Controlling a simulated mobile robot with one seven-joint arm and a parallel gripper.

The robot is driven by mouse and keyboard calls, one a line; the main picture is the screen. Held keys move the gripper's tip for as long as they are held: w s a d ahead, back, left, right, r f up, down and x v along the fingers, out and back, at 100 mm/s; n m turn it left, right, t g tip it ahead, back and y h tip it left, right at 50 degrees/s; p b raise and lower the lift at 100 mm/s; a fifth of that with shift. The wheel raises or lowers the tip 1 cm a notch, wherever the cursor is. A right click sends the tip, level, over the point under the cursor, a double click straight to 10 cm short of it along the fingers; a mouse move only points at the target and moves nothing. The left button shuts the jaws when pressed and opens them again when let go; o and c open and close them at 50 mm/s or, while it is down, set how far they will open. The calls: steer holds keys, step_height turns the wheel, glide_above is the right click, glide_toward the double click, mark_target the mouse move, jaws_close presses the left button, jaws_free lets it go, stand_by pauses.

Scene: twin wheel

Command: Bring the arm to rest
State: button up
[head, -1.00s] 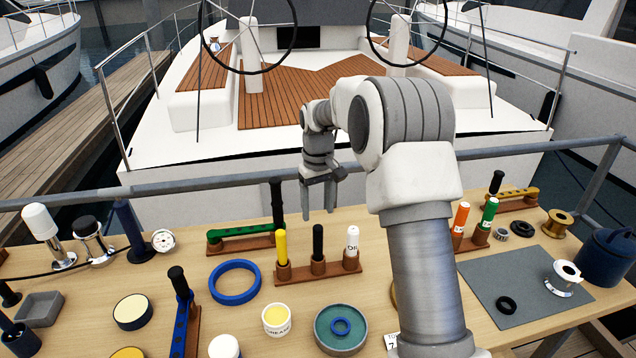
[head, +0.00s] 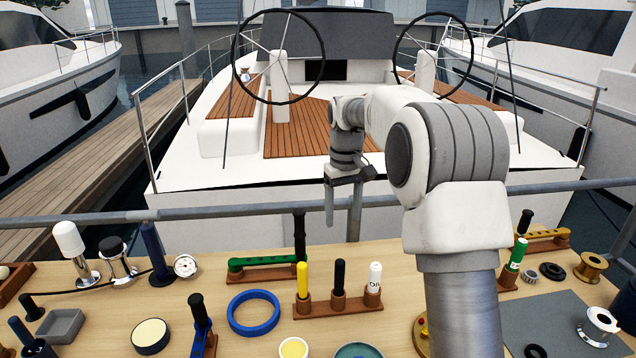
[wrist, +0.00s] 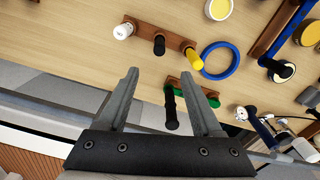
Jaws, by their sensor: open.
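A black upright handle (wrist: 170,105) on the green-handled rack shows in the gap between the fingers, farther off and untouched. My arm rises from the lower right of the head view and bends over towards the boat.
The wooden table (head: 120,310) carries a rack (head: 335,307) of yellow, black and white markers, a blue ring (head: 254,313), a green-handled rack (head: 265,262) and several tins. A metal rail (head: 230,213) runs behind it. A boat with two wheels lies beyond.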

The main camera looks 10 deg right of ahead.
steer(key=s+r+m+t, duration=0.1)
steer(key=s+r, duration=0.4)
steer(key=s, duration=0.3)
steer(key=s+r+t, duration=0.2)
steer(key=s+r, duration=0.3)
steer(key=s, duration=0.3)
steer(key=s+f+m+t, duration=0.1)
steer(key=s+f, duration=0.1)
steer(key=s, duration=0.7)
steer(key=s+f+m+t, duration=0.1)
steer(key=s+f, duration=0.1)
steer(key=s, duration=0.6)
steer(key=shift+s, duration=0.4)
